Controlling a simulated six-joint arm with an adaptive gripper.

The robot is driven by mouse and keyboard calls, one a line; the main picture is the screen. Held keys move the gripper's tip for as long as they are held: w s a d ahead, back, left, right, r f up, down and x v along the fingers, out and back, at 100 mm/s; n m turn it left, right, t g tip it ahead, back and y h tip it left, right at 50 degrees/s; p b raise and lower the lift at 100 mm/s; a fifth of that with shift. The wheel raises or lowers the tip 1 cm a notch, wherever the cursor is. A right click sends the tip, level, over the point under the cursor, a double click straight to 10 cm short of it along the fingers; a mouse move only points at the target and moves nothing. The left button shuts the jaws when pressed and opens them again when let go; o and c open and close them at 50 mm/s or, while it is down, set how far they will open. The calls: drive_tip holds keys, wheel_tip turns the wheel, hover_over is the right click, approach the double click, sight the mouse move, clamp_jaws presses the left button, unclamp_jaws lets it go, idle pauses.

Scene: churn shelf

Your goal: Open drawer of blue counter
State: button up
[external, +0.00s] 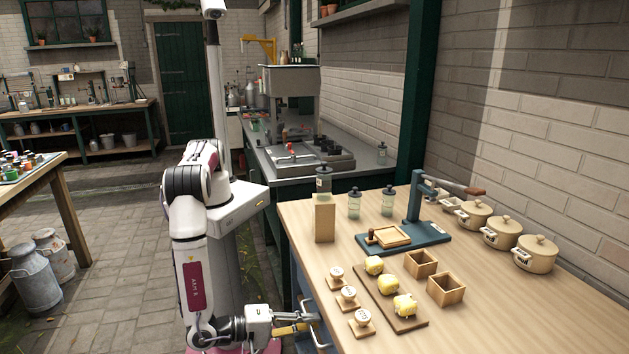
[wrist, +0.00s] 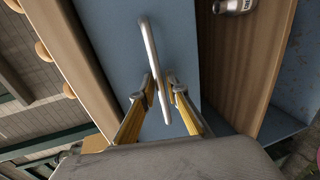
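The blue counter has a pale wooden top (external: 470,290). Only a little of its blue front shows beside my arm in the external view. In the wrist view a flat blue drawer front (wrist: 110,45) carries a silver bar handle (wrist: 150,50), which also shows in the external view (external: 318,322). My gripper (external: 308,326), with yellow fingers, is at the handle. In the wrist view my gripper (wrist: 162,90) has its fingers apart, with the handle's bar between them. The bar lies nearer the left finger, and a gap shows on the right. Contact is unclear.
On the counter stand a wooden block (external: 325,221), a blue press (external: 405,240), several cream pots (external: 536,254), small wooden boxes (external: 446,290) and a board with yellow lumps (external: 408,320). In the wrist view a jar (wrist: 233,6) lies near a wooden plank (wrist: 230,60).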

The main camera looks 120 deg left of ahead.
clamp_jaws()
drive_tip(key=shift+s+d, duration=0.1)
drive_tip(key=f+v, duration=0.2)
drive_tip(key=v, duration=1.1)
drive_tip(key=d+f+v, duration=0.1)
drive_tip(key=f+v, duration=0.2)
drive_tip(key=v, duration=1)
drive_tip(key=shift+s+f, duration=0.25)
drive_tip(key=shift+s, duration=0.2)
unclamp_jaws()
